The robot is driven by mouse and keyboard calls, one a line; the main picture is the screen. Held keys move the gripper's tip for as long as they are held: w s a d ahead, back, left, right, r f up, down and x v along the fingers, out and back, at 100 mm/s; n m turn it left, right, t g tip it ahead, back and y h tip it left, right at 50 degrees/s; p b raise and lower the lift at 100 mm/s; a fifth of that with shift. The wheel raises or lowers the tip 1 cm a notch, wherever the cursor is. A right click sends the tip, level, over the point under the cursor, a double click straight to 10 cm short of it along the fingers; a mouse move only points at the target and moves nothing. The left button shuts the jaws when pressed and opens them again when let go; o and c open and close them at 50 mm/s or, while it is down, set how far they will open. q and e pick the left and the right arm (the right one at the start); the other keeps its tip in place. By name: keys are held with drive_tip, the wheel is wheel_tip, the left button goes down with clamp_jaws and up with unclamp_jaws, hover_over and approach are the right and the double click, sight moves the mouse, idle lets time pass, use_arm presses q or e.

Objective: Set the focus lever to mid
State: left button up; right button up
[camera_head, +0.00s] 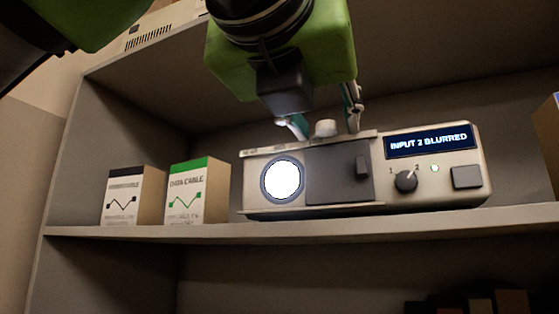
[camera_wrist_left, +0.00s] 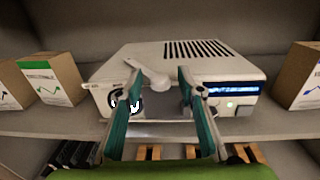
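The projector (camera_head: 365,170) stands on a shelf, with a lit round lens (camera_head: 282,180) and a display (camera_head: 428,141) reading "INPUT 2 BLURRED". On its top front edge is a pale focus lever (camera_head: 325,128) with a rounded end. In the left wrist view the lever (camera_wrist_left: 156,77) slants across the projector's top (camera_wrist_left: 190,57). My left gripper (camera_head: 321,122) comes from above, its fingers spread on either side of the lever. Its fingers also show in the left wrist view (camera_wrist_left: 159,78). Whether either finger touches the lever I cannot tell. My right gripper is not in view.
A dial (camera_head: 405,182) marked 1 and 2, a small green light (camera_head: 435,168) and a square button (camera_head: 467,177) are on the projector's front. Two cable boxes (camera_head: 130,195) (camera_head: 195,190) stand left of it. Another box (camera_head: 549,135) is at the right. The shelf edge (camera_head: 340,230) runs below.

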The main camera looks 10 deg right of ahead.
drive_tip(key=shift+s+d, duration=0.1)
use_arm(q)
drive_tip(key=shift+c, duration=1.1)
clamp_jaws()
drive_tip(key=shift+a, duration=0.15)
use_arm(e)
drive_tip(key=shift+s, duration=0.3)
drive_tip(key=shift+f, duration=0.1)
use_arm(q)
drive_tip(key=w+a+m+g+h, duration=0.2)
drive_tip(key=a+m+g+h, duration=0.3)
drive_tip(key=a+g+h, duration=0.1)
drive_tip(key=shift+w+a+r+m+h, duration=0.2)
drive_tip(key=shift+a+m+h, duration=0.15)
drive_tip(key=shift+a, duration=0.3)
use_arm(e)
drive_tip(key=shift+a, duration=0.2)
use_arm(q)
drive_tip(key=shift+a, duration=0.1)
